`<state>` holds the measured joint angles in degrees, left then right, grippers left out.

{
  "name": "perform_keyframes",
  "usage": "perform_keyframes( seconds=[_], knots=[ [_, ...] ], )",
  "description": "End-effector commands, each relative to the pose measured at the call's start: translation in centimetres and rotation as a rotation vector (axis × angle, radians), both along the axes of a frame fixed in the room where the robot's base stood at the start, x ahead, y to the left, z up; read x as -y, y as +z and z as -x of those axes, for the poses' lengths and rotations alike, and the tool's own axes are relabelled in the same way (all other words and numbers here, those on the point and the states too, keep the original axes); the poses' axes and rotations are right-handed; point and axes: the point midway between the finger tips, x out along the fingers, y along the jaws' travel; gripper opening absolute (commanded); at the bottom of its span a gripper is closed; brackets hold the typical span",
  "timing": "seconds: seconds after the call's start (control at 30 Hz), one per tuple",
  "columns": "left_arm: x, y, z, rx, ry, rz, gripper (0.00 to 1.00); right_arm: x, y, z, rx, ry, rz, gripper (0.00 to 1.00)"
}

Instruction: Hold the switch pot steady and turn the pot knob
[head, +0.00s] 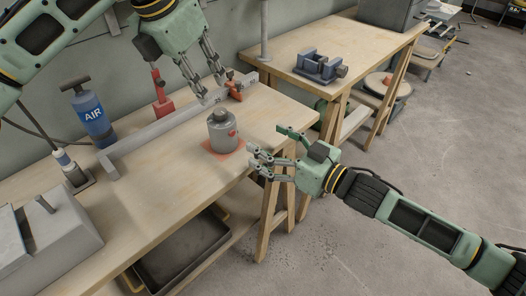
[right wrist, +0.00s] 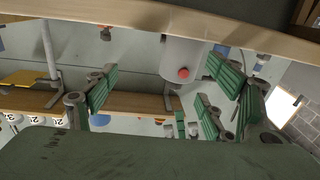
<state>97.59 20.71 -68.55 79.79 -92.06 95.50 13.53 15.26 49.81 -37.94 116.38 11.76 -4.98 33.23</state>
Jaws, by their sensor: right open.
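The switch pot (head: 222,133) is a grey metal can with a red button on its side. The pot knob (head: 222,114) is the dark cap on its top. It stands upright on an orange-red mat (head: 212,149) near the front table edge. My left gripper (head: 212,91) is above and behind the pot, pointing down, fingers apart and empty. My right gripper (head: 254,161) is open, just right of the pot by the table edge, apart from it. In the right wrist view the pot (right wrist: 183,55) shows beyond and between the spread green finger pads.
A grey rail (head: 150,135) with a red clamp (head: 235,90) lies behind the pot. A blue AIR bottle (head: 90,118) and a grey box (head: 45,250) stand on the left. A second table with a vise (head: 320,66) stands behind right. Tabletop left of the pot is clear.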

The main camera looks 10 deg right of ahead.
Motion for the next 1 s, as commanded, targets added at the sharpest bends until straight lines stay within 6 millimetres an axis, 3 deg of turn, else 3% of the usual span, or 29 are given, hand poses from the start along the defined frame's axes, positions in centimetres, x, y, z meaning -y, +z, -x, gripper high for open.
perform_keyframes(
  seconds=[0.1,0.27,0.73,1.0],
  knots=[
    [0.0,0.0,0.0,0.000,0.000,0.000,0.31,-1.7,-0.4,1.6,-0.020,0.050,-0.037,0.76],
    [0.0,0.0,0.0,0.000,0.000,0.000,0.31,-2.8,-0.4,1.7,-0.027,0.069,-0.054,0.76],
    [0.0,0.0,0.0,0.000,0.000,0.000,0.31,-8.6,-0.4,-4.2,-0.026,0.068,-0.053,0.76],
    [0.0,0.0,0.0,0.000,0.000,0.000,0.31,-10.5,-0.5,-6.1,-0.027,0.066,-0.049,0.76]
  ],
)
